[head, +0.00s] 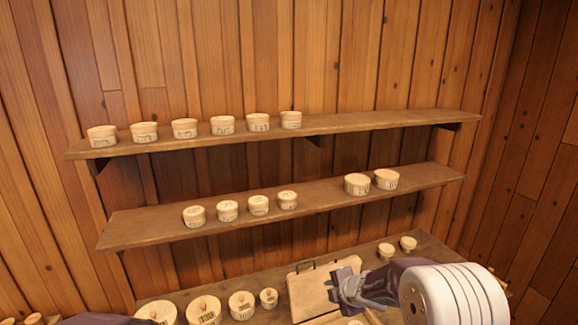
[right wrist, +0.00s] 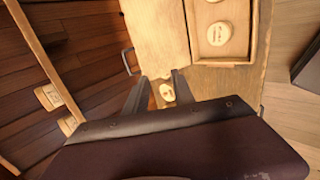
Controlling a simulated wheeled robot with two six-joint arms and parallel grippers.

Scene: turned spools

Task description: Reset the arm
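My right gripper (head: 338,288) is over the table in front of the wooden box with a lid-like panel (head: 307,291). It also shows in the right wrist view (right wrist: 160,88), with its two dark fingers apart. A small pale wooden piece (right wrist: 167,91) shows in the gap between the fingers. It looks to lie beyond them rather than be gripped. A dark part of my left arm shows at the bottom left of the head view, but its gripper is out of the picture.
Turned wooden pieces stand on the upper shelf (head: 340,123) and lower shelf (head: 330,197). Several more (head: 242,305) stand on the table left of the box, and two (head: 386,251) stand behind my right arm. Round pieces (right wrist: 218,34) lie in the box's compartments.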

